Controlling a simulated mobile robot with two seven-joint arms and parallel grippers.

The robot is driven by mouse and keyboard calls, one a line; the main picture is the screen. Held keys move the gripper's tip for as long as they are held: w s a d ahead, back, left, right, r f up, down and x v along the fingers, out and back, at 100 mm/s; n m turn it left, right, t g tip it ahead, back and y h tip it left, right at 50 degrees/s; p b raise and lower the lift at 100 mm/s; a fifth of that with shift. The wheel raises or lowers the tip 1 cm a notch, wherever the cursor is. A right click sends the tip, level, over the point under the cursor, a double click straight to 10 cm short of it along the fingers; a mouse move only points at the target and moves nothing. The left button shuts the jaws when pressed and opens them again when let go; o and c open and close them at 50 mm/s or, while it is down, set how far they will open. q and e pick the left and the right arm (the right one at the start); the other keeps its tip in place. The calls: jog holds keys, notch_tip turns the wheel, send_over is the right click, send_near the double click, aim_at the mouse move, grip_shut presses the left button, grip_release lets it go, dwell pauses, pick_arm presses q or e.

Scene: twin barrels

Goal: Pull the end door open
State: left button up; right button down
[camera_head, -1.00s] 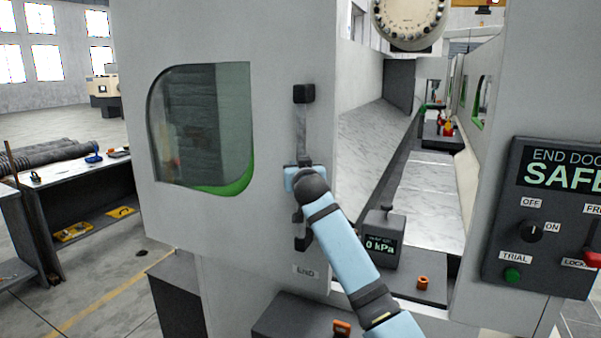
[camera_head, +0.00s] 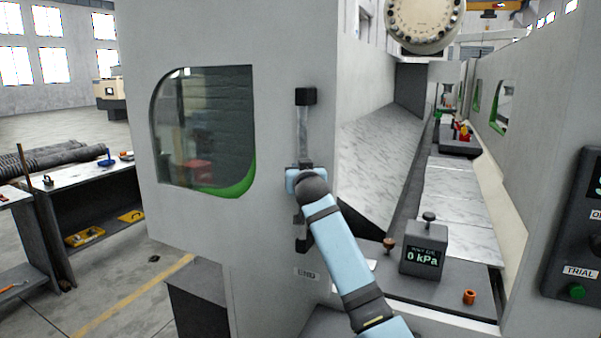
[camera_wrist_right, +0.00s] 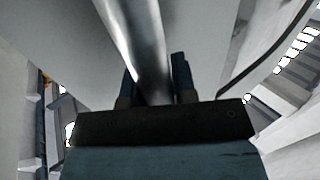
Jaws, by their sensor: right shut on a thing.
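The end door (camera_head: 275,220) is a light grey panel with a green-edged window (camera_head: 205,130) and an END label below its handle. The upright metal door handle (camera_head: 302,125) has black mounts at top and bottom. My right gripper (camera_head: 303,170) is at the middle of the handle; its fingers are mostly hidden by the wrist in the head view. In the right wrist view the bar (camera_wrist_right: 140,50) runs between the two dark fingers (camera_wrist_right: 153,88), and the gripper is shut on it. The door stands open, with the machine's inside showing to its right. My left gripper is not in view.
A gauge box (camera_head: 424,248) reading 0 kPa and an orange fitting (camera_head: 469,297) stand on the ledge inside the opening. A control panel (camera_head: 580,230) is at the right edge. A workbench (camera_head: 85,180) stands at the left, with open floor between it and the door.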

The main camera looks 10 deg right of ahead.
jog(key=shift+a+r, duration=0.1)
jog(key=shift+r, duration=0.05)
jog(key=c, duration=0.9)
grip_release()
jog(key=s+b, duration=0.2)
jog(key=s, duration=1.1)
jog(key=shift+s, duration=0.4)
